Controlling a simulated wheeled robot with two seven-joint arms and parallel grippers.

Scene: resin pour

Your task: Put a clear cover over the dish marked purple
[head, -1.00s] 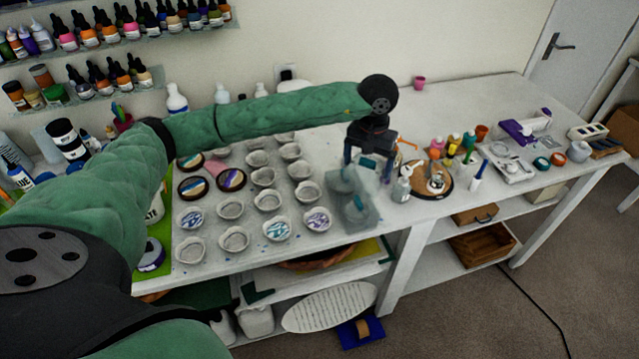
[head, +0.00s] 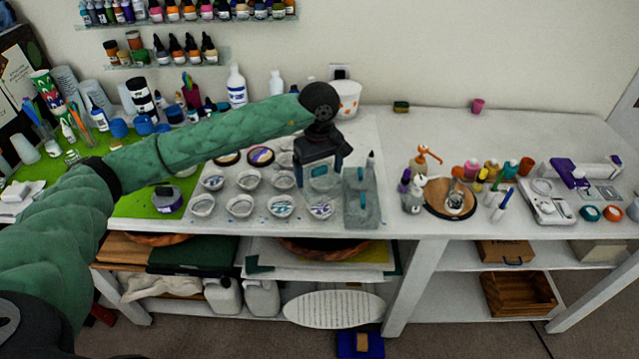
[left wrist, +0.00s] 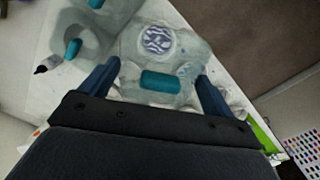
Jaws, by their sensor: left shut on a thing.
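My left gripper (head: 318,180) is shut on a clear cover (left wrist: 135,60) by its teal handle (left wrist: 162,80), holding it above the front right of the dish rows. A dish with purple marks (head: 321,208) lies just below; a marked dish (left wrist: 158,41) shows through the clear cover in the left wrist view. I cannot tell if the cover touches it. A blue-marked dish (head: 281,207) stands to its left, and another blue-purple marked dish (head: 213,183) further left. Other clear covers with teal handles (head: 361,215) stand just right of the gripper. My right gripper is out of view.
Plain pale dishes (head: 239,206) fill the rows to the left. A round wooden board (head: 449,200) with small bottles is to the right of the covers. The white tabletop (head: 440,130) behind is mostly clear. The table's front edge is close to the front dishes.

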